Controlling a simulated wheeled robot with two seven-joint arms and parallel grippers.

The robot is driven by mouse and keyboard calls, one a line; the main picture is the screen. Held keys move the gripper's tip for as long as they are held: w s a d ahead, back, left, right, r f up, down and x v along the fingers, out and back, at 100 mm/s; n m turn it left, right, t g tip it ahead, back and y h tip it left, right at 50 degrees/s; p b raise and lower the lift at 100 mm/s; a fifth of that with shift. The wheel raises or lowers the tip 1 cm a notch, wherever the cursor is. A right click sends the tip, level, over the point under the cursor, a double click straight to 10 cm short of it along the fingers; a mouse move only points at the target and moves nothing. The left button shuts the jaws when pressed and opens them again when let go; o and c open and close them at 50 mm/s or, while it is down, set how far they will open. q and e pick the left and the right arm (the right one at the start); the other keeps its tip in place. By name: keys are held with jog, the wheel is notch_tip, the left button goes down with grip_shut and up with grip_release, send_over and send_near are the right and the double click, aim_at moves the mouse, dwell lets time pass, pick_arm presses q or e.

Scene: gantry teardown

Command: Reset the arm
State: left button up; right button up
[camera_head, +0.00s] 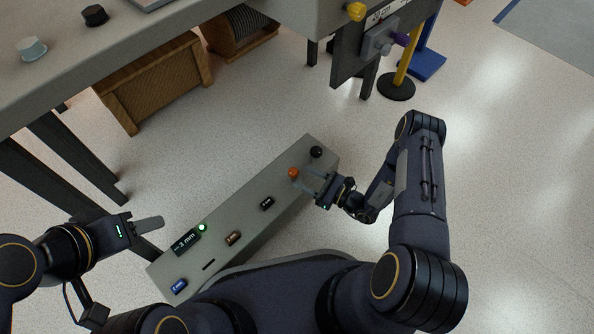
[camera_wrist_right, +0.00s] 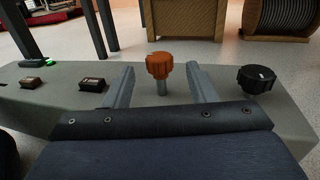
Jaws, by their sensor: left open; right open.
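A long grey console (camera_head: 225,235) stands low in front of me. On its top are an orange knob (camera_head: 293,172), a black knob (camera_head: 316,152), several small rocker switches, a display reading about "-3 mm" (camera_head: 186,242) and a lit green lamp (camera_head: 202,227). My right gripper (camera_head: 309,185) is open beside the orange knob. In the right wrist view the orange knob (camera_wrist_right: 160,66) stands on a short stem between the two fingers (camera_wrist_right: 162,88), and the black knob (camera_wrist_right: 256,79) is to the right. My left gripper (camera_head: 150,222) is near the console's left end, away from the knobs.
A grey table (camera_head: 110,50) with a black knob (camera_head: 95,15) and a pale knob (camera_head: 32,48) runs along the upper left. A wooden crate (camera_head: 155,85) and a cable reel (camera_head: 238,35) stand below it. A yellow post on a black base (camera_head: 396,88) stands upper right. Floor at right is clear.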

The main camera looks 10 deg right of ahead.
jog(key=shift+s+d, duration=0.25)
dwell(0.4)
jog(key=s+r+n+g+y, duration=0.3)
jog(key=r+n+g, duration=0.9)
jog(key=r, duration=1.6)
jog(key=s+d+r+n+t+h, duration=0.2)
jog(key=s+r+n+h, duration=0.15)
jog(key=s, duration=0.25)
jog(key=s+d+r+n+t+h+p, duration=0.1)
jog(key=s+d+r+n+t+h, duration=0.15)
jog(key=s+n+h, duration=0.35)
jog(key=s+d+r+n+t+h, duration=0.1)
jog(key=s+r+n+h, duration=0.25)
jog(key=s, duration=0.35)
notch_tip(320, 180, up, 38)
jog(key=p, duration=3.8)
jog(key=shift+s+d+r, duration=0.15)
jog(key=shift+d+r, duration=0.05)
